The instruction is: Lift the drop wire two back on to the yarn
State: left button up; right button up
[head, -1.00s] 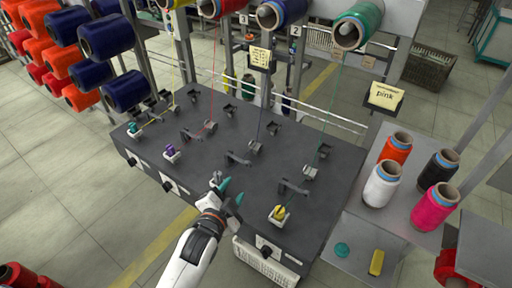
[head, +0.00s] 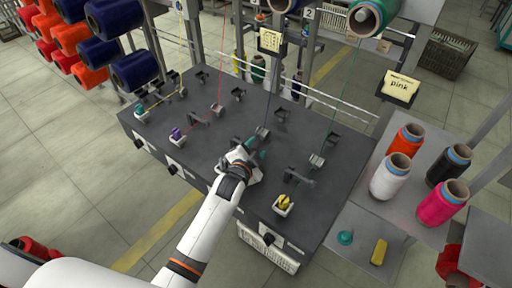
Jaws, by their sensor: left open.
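My left gripper (head: 251,153) reaches over the dark machine deck (head: 215,165) from below, its teal fingertips apart at the third yarn position from the left. The small grey drop wire there is mostly hidden behind the gripper, so I cannot tell whether they touch. A grey yarn guide (head: 262,132) stands just beyond it, with a dark yarn (head: 269,100) coming down. Another grey drop wire (head: 298,177) stands at the green yarn (head: 336,112), and one more (head: 196,117) at the red yarn (head: 219,85). I cannot read which wire is number two. My right gripper is out of view.
At right, a shelf holds orange, white (head: 391,177), black and pink cones. A card reading "pink" (head: 400,88) stands above. Yarn cones hang at upper left.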

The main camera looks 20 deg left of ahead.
pick_arm(q)
jog(key=shift+w+f, duration=0.1)
jog(key=shift+w, duration=0.25)
jog(key=shift+c, duration=0.3)
jog(key=shift+s, duration=0.1)
grip_shut()
